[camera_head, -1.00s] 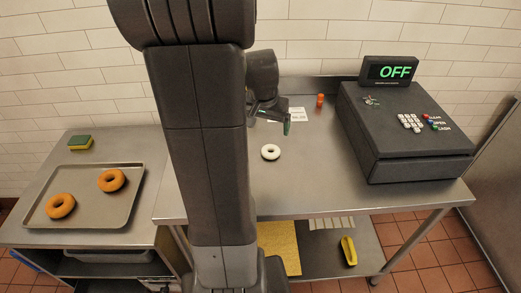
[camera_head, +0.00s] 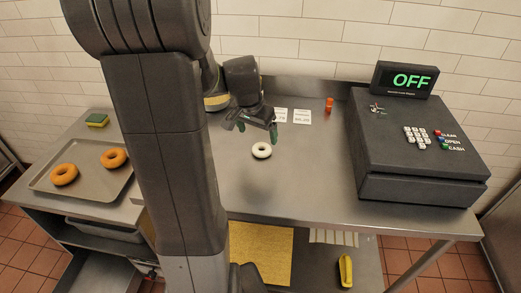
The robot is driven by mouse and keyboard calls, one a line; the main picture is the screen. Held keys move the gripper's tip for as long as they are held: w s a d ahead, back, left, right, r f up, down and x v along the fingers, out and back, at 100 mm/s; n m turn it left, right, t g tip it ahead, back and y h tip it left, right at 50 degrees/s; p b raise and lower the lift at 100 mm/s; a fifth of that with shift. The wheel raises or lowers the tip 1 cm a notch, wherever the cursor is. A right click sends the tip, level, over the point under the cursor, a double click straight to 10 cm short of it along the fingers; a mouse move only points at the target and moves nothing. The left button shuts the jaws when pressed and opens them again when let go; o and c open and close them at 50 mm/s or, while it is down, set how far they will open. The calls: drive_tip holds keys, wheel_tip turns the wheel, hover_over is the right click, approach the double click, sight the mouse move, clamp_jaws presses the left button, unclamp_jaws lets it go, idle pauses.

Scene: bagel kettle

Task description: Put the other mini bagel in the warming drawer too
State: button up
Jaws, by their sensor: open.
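A small white ring (camera_head: 261,150), which may be a mini bagel, lies flat on the steel worktable. Two larger golden-brown rings, one at the left (camera_head: 64,174) and one at the right (camera_head: 114,158), lie on a metal tray on the left counter. My gripper (camera_head: 251,131) has dark fingers with green tips, spread apart and empty. It hangs just behind and above the white ring, seemingly not touching it. Under the left counter is a grey drawer-like box (camera_head: 104,231); I cannot tell whether it is the warming drawer.
A dark cash register (camera_head: 420,150) reading OFF fills the table's right side. A small orange object (camera_head: 329,105) and paper cards (camera_head: 301,116) lie at the back. A green and yellow sponge (camera_head: 97,121) lies behind the tray (camera_head: 89,189). Table space right of the ring is clear.

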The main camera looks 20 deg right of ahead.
sight(261, 145)
drive_tip(key=shift+p+x, duration=0.3)
drive_tip(key=shift+x, duration=3.6)
drive_tip(key=shift+d, duration=0.15)
drive_tip(key=shift+r, duration=0.1)
drive_tip(key=c, duration=1.1)
drive_tip(key=shift+c, duration=0.2)
